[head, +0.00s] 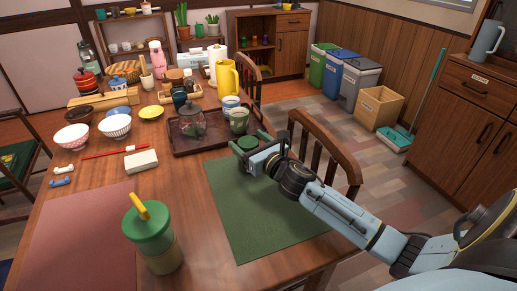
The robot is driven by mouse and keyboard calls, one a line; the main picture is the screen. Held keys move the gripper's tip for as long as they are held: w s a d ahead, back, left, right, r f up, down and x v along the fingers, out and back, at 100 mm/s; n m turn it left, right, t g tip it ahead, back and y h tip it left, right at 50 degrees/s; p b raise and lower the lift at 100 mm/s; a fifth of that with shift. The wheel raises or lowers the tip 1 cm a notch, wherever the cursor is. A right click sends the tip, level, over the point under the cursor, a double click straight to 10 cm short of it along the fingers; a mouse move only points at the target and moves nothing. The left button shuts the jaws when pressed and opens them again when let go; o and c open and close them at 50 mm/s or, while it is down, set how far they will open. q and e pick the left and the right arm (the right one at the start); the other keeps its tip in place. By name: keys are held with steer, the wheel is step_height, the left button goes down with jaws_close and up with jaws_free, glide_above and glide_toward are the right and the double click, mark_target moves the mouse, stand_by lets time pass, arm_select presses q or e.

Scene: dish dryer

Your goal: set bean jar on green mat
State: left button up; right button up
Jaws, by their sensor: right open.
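The green mat (258,220) lies flat at the table's right edge. A dark green jar (245,145), apparently the bean jar, is at the mat's far end, upright and partly hidden by my right gripper. My right gripper (251,144) is open, with its green-tipped fingers on either side of the jar's upper part. I cannot tell whether the fingers touch it. The jar's base seems to be on the mat, but the gripper hides part of it. My left gripper is not in view.
A dark tray (180,150) with a glass teapot (191,122) and a green cup (239,120) lies just beyond the mat. A green-lidded tumbler (150,236) with a yellow straw stands left of the mat, by a reddish mat (80,240). A chair (325,145) stands at right.

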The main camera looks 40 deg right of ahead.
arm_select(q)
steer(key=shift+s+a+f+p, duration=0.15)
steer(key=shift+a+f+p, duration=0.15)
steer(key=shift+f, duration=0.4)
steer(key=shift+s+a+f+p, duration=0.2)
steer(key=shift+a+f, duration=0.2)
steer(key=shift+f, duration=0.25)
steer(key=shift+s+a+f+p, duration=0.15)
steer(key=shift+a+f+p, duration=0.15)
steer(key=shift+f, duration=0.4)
arm_select(e)
steer(key=s, duration=1.2)
steer(key=shift+d, duration=0.2)
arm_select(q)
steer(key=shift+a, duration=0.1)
